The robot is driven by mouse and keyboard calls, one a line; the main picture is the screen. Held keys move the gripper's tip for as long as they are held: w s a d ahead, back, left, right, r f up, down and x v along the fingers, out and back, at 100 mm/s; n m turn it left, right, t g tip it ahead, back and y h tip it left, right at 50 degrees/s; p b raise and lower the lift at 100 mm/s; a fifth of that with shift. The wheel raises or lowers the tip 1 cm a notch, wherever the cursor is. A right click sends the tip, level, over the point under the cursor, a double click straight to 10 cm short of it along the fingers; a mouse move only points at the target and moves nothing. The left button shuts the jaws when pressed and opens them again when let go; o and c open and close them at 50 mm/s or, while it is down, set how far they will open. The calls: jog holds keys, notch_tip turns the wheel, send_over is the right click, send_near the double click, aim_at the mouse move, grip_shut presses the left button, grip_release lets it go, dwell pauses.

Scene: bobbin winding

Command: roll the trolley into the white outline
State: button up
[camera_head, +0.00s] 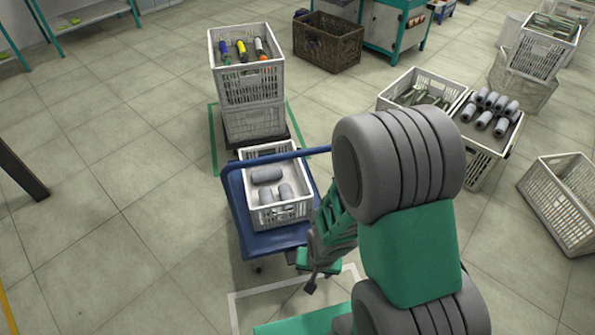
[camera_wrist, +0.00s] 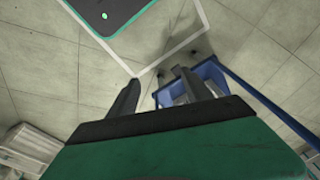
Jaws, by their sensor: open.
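The white outline (camera_head: 232,312) lies on the floor nearer to me. The trolley stands just beyond its far edge, and my arm and base hide part of the outline. My gripper (camera_head: 309,279) is open and empty beside the trolley's near right side. The wrist view shows its two spread fingers (camera_wrist: 158,90), the outline's corner (camera_wrist: 138,74) and part of the trolley (camera_wrist: 212,72).
Stacked white crates (camera_head: 247,83) stand on a dark base within a green outline (camera_head: 213,140), close behind the trolley. A brown crate (camera_head: 328,42) is further back. Several white crates (camera_head: 565,205) stand at the right. The floor at the left (camera_head: 120,190) is mostly clear.

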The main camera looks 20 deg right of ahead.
jog(key=w+m+t, duration=0.2)
jog(key=w+t, duration=0.1)
jog(key=w, duration=0.3)
jog(key=m+t, duration=1.1)
send_near(289, 157)
jog(key=w, duration=0.1)
jog(key=shift+m, duration=0.3)
jog(key=shift+w+f+b, duration=0.3)
jog(key=shift+w+b, duration=0.3)
jog(key=shift+w, duration=0.85)
jog(key=shift+w+f+b, duration=0.35)
jog(key=shift+w+b, duration=0.25)
jog(key=shift+w, duration=0.9)
jog(key=shift+w+f+b, duration=0.3)
jog(key=shift+w+b, duration=0.3)
jog(key=shift+w, duration=0.85)
jog(key=shift+c, duration=0.6)
jog(key=c, duration=1)
grip_shut()
